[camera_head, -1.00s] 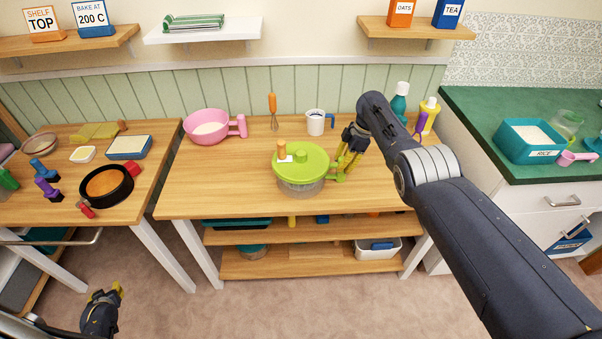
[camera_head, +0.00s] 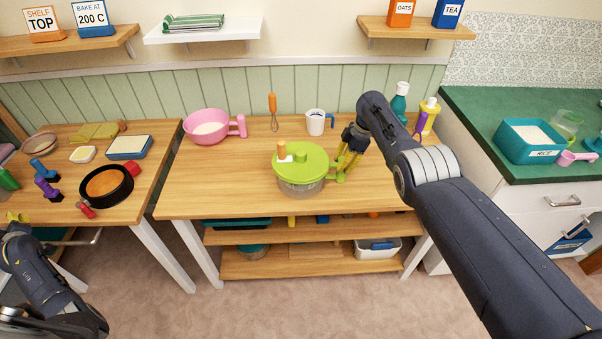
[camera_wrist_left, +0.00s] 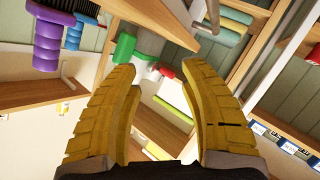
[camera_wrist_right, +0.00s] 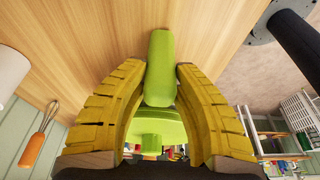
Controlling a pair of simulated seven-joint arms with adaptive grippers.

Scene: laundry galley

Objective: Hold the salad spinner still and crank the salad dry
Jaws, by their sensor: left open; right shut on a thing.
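The salad spinner stands upright on the middle table, with a clear bowl (camera_head: 302,187) and a green lid (camera_head: 312,160). An orange crank knob (camera_head: 281,150) stands at the lid's left side, beside a small white patch. A green side handle (camera_head: 338,177) sticks out to the right. My right gripper (camera_head: 347,168) is shut on this handle; in the right wrist view the handle (camera_wrist_right: 160,68) lies between the yellow fingers. The salad inside cannot be made out. My left gripper (camera_head: 17,218) is open and empty at the lower left, far from the spinner; its spread fingers show in the left wrist view (camera_wrist_left: 166,95).
A pink bowl (camera_head: 206,127), an orange-handled whisk (camera_head: 273,110) and a white mug (camera_head: 316,122) stand behind the spinner. The left table holds a dark round pan (camera_head: 106,186) and bottles near my left gripper. The middle table's front left is clear.

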